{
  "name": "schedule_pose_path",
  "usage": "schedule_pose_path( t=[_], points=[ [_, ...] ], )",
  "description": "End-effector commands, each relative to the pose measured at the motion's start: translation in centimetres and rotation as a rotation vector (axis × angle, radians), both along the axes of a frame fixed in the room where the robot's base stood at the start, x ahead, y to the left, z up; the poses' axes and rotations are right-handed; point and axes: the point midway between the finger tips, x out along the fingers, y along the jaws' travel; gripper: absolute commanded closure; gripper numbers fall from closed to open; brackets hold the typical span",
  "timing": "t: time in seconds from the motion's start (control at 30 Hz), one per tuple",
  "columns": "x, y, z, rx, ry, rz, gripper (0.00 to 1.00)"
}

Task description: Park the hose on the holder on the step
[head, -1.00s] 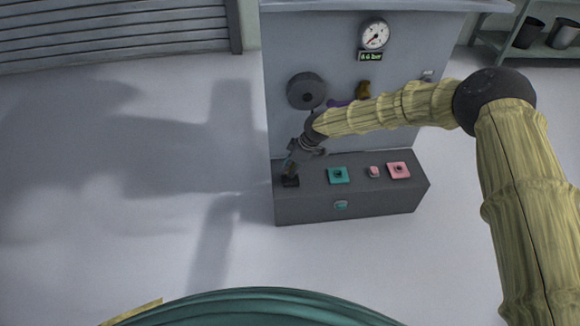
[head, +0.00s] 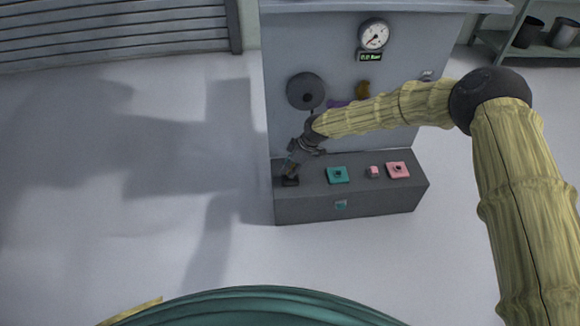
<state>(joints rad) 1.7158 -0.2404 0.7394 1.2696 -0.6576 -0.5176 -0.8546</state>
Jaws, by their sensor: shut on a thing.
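My gripper (head: 292,168) points down at the left end of the grey step (head: 310,208). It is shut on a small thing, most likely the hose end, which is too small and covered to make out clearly. A small black block (head: 290,181) sits on the step right under the fingertips; I cannot tell whether it is a holder or part of what I hold. A dark round reel (head: 306,91) is on the panel above, with the hose mostly hidden behind my arm. A teal square fitting (head: 338,175) and a pink one (head: 398,170) are on the step to the right.
A small pink piece (head: 374,172) lies between the square fittings. A teal piece (head: 341,204) is on the step's front. The grey panel (head: 290,40) carries a dial gauge (head: 373,36) and a display (head: 370,57) reading about 0.0 bar. Purple and brown parts show behind my arm. Floor in front is clear.

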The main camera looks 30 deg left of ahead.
Motion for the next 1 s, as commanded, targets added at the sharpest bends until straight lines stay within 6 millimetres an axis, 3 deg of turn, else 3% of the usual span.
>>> schedule_pose_path(
  t=[0.6,0.63,0.73,1.0],
  points=[
    [0.01,0.01,-0.95,0.0,0.0,-0.001,1.0],
    [0.02,0.01,-0.91,0.0,0.0,-0.001,0.69],
    [0.02,0.01,-0.9,0.0,0.0,-0.001,0.51],
    [0.0,0.0,-0.92,0.0,0.0,-0.001,0.48]
  ],
)
